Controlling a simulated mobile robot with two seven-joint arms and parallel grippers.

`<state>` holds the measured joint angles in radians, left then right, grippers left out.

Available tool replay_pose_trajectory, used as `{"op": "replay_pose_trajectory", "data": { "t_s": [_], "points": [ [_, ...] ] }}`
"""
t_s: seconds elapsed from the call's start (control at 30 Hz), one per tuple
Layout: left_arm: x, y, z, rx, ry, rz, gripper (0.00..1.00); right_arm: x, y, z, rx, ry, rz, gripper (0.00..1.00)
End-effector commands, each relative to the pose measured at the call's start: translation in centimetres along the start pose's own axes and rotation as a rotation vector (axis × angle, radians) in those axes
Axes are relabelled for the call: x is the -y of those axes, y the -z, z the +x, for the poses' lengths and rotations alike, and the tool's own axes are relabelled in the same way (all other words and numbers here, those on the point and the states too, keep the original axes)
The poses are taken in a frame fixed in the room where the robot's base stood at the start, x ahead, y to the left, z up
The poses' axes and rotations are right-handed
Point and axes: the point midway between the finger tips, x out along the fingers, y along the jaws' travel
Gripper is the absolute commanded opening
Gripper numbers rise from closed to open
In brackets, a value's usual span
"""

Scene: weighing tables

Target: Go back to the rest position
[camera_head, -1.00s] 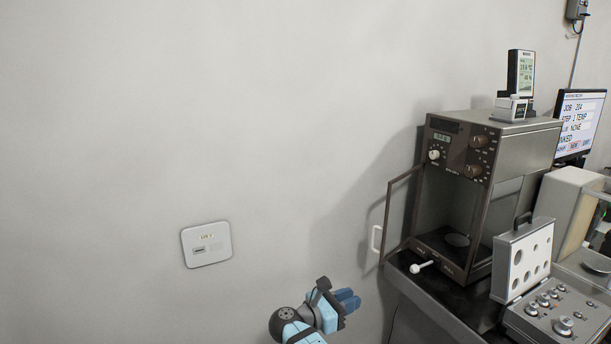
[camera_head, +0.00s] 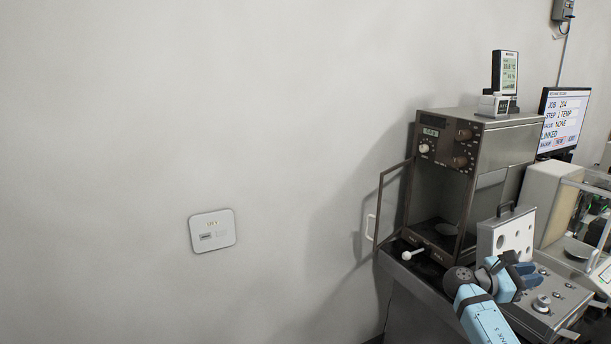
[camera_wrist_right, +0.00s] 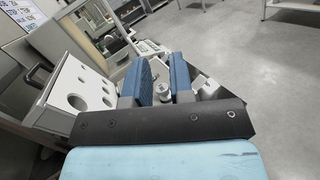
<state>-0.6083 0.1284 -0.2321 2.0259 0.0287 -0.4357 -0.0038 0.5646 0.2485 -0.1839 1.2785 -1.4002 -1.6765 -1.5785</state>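My right gripper (camera_head: 534,271) is at the lower right of the head view, in front of the weight box with its upright panel of round holes (camera_head: 515,238). In the right wrist view its two blue fingers (camera_wrist_right: 161,68) stand apart. A small silver weight (camera_wrist_right: 163,91) shows in the gap between them, and I see no clear grip on it. In the head view another silver weight (camera_head: 541,302) sits on the box's grey tray (camera_head: 572,293), just below the gripper. My left gripper is not in view.
A dark-framed instrument (camera_head: 465,180) with its door open stands on a dark table. A balance with a glass shield (camera_head: 590,215) and a monitor (camera_head: 563,121) stand to the right. A white plate (camera_head: 212,231) is on the wall. The left side shows only bare wall.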

Motion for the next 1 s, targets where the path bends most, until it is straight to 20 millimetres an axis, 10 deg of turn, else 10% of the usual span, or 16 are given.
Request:
{"op": "replay_pose_trajectory", "data": {
  "t_s": [0.2, 0.37, 0.7, 1.0],
  "points": [
    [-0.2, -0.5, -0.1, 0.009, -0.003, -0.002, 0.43, 2.3, -4.2, 8.1, 0.07, 0.094, 0.068, 0.21],
    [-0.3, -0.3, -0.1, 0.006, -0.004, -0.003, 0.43, -0.8, -1.1, 8.0, -0.138, -0.076, 0.29, 0.21],
    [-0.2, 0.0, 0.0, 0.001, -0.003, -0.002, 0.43, -9.1, 5.2, 1.8, -0.931, -0.269, 1.087, 0.21],
    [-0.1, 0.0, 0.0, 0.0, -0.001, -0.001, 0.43, -13.7, 4.0, -5.3, -1.676, -0.013, 1.779, 0.21]
  ]
}}
